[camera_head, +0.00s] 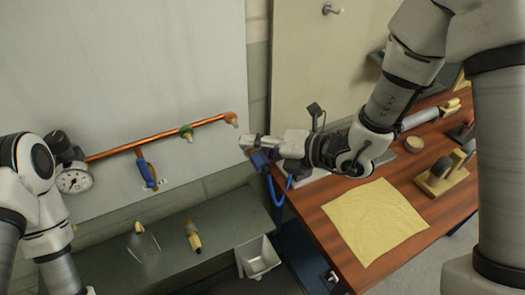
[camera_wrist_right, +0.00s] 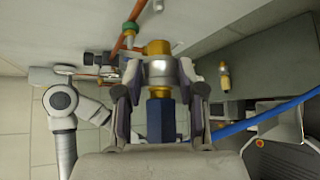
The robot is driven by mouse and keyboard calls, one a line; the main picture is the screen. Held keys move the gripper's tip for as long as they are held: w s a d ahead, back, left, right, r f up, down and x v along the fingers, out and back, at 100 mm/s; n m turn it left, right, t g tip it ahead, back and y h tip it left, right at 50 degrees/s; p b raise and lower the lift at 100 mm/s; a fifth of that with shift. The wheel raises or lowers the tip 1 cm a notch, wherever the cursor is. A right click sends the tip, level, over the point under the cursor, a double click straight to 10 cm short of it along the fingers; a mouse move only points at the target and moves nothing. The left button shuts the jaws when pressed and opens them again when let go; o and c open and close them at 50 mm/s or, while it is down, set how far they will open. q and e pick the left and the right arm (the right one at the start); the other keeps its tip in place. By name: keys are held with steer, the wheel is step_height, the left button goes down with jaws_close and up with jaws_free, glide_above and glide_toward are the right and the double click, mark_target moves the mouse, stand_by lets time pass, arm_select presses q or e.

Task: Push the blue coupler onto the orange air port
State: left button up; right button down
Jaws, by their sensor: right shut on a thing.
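The orange air port (camera_head: 231,118) is at the right end of the copper pipe on the wall panel. My right gripper (camera_head: 250,150) is shut on the blue coupler (camera_head: 259,160), below and right of the port and apart from it. In the right wrist view the coupler's blue body (camera_wrist_right: 160,117) sits between the two fingers, with a silver collar and brass front end pointing away from the camera. My left arm is at the left edge; I cannot make out its gripper.
A green port (camera_head: 186,132), a blue-handled valve (camera_head: 147,173) and a gauge (camera_head: 74,181) lie along the pipe. A blue hose (camera_head: 278,198) trails below the coupler. A grey shelf (camera_head: 100,260) holds small fittings. A yellow cloth (camera_head: 375,218) lies on the wooden table (camera_head: 325,230).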

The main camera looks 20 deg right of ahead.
steer(key=shift+w+a, duration=0.15)
steer(key=shift+w, duration=1.2)
steer(key=shift+b, duration=0.3)
stand_by(0.4)
steer(key=shift+w+a, duration=0.15)
steer(key=shift+w, duration=0.6)
steer(key=shift+w+a, duration=0.15)
steer(key=shift+w, duration=0.55)
steer(key=c, duration=0.6)
jaws_free()
steer(key=v, duration=1.2)
